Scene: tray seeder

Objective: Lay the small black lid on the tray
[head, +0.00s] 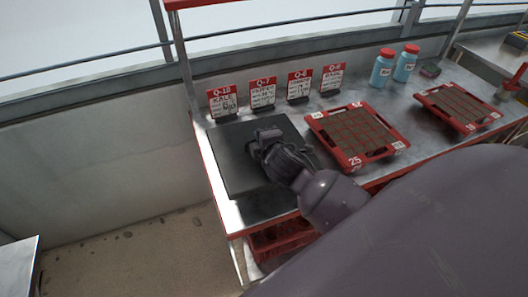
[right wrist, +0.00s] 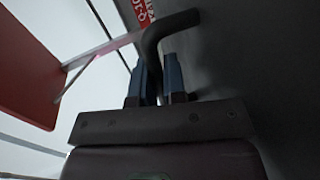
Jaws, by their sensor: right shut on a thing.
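The black lid (head: 228,145) is a flat dark square at the left end of the metal bench. My right gripper (head: 263,142) is over its middle and hides part of it. In the right wrist view, the two blue fingers of my right gripper (right wrist: 157,68) are shut on a curved black handle (right wrist: 153,42), and the dark lid surface (right wrist: 255,55) fills the right side. Whether the lid touches the bench I cannot tell. A red tray (head: 346,157) with brown cells, marked 25, lies just right of the lid. My left gripper is not in view.
A second red tray (head: 481,127) lies farther right on the bench (head: 227,209). Several red-and-white label cards (head: 262,93) stand along the back edge. Two blue bottles with red caps (head: 382,70) stand behind the trays. A red crate (head: 283,239) is under the bench.

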